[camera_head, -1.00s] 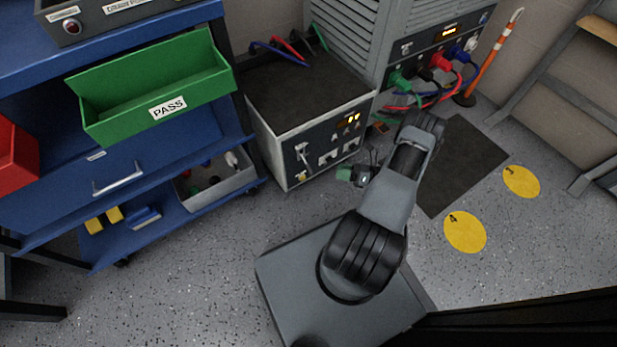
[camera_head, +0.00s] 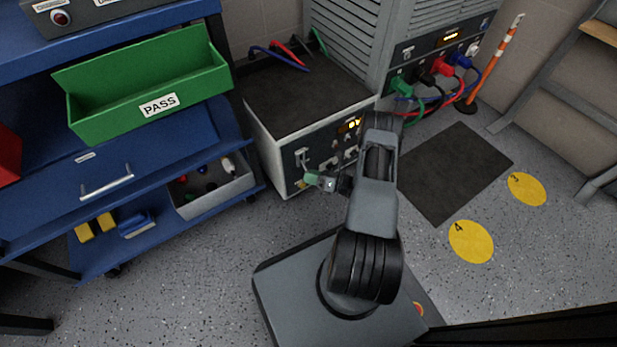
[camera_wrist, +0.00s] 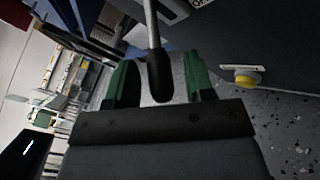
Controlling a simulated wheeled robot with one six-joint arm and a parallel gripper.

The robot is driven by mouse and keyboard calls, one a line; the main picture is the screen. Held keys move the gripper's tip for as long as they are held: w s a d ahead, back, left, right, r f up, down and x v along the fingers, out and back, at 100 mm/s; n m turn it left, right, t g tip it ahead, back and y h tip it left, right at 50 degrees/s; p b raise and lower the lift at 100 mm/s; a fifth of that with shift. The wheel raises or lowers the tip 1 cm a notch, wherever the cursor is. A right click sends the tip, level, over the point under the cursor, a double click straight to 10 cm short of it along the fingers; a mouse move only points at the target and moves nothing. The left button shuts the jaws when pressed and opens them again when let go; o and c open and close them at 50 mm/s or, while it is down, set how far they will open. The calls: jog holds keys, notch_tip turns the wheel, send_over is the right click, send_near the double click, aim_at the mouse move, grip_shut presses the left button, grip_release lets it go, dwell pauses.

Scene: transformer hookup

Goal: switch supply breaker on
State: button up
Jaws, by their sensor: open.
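The supply box (camera_head: 288,158) is a low white cabinet with a dark top and a dark front panel. A lever (camera_head: 303,157) is on the left of that panel. In the wrist view, the lever (camera_wrist: 157,68) is a metal rod with a black grip that lies between my green fingertips. My gripper (camera_head: 319,181) is at the panel, just below and right of the lever in the head view. In the wrist view, my gripper (camera_wrist: 160,82) is open, with a gap visible beside the grip. My arm hides part of the panel's right side.
A yellow button (camera_wrist: 244,77) shows right of my fingers. A tall grey cabinet (camera_head: 420,52) with coloured plugs stands behind right. A blue cart (camera_head: 150,185) with a green PASS bin (camera_head: 140,88) stands left. A dark mat (camera_head: 450,170) and yellow floor discs (camera_head: 471,241) lie right.

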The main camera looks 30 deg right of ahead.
jog(key=shift+w+a, duration=0.35)
jog(key=shift+a, duration=0.05)
jog(key=shift+c, duration=0.2)
grip_shut()
